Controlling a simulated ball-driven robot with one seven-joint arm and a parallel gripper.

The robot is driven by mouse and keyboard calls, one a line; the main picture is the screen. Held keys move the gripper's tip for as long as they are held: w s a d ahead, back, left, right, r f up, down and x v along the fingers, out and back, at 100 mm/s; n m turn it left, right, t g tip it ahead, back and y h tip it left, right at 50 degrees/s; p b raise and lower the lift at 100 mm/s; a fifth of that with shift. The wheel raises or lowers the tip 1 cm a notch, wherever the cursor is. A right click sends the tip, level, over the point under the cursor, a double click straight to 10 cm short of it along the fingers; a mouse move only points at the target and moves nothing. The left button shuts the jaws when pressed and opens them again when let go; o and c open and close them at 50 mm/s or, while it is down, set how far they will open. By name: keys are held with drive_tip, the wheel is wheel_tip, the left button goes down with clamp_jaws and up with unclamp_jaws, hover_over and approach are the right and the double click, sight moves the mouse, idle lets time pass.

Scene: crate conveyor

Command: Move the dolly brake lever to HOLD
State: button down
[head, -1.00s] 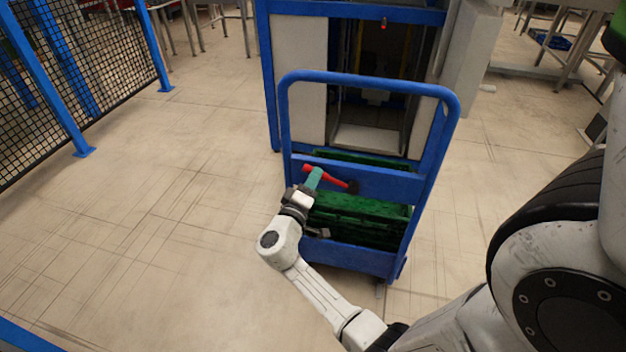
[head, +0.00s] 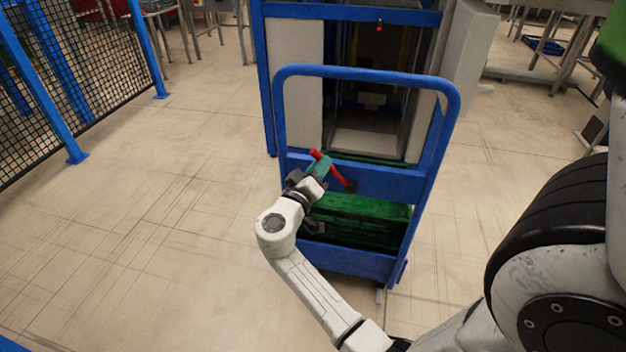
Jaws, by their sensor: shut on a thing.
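The dolly (head: 362,75) is a blue cart with a tall tubular handle frame. Its red brake lever (head: 339,174) is on the blue crossbar and slants from upper left down to a dark pivot on the right. My gripper (head: 321,167), with greenish fingers, is shut on the lever near its upper left end. The fingers cover part of the lever. No HOLD marking is readable in this view.
Green crates (head: 365,215) sit on the dolly behind the crossbar. A blue-framed machine (head: 296,85) with an opening stands behind the dolly. A black mesh fence (head: 50,70) with blue posts is at left. The floor between the fence and the dolly is clear.

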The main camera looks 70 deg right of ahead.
drive_tip(key=s+r+m+y+b, duration=0.2)
drive_tip(key=s+r+m+b, duration=0.1)
drive_tip(key=s+m+b, duration=0.3)
drive_tip(key=shift+s+d+r+m, duration=0.25)
drive_tip(key=shift+s+m, duration=0.55)
drive_tip(key=shift+m, duration=0.5)
drive_tip(key=shift+s, duration=0.1)
drive_tip(key=c, duration=1)
unclamp_jaws()
drive_tip(key=shift+o, duration=0.2)
drive_tip(key=w+a+r+p, duration=0.1)
drive_tip(key=a, duration=0.9)
drive_tip(key=shift+w+a, duration=0.15)
drive_tip(key=shift+a, duration=0.15)
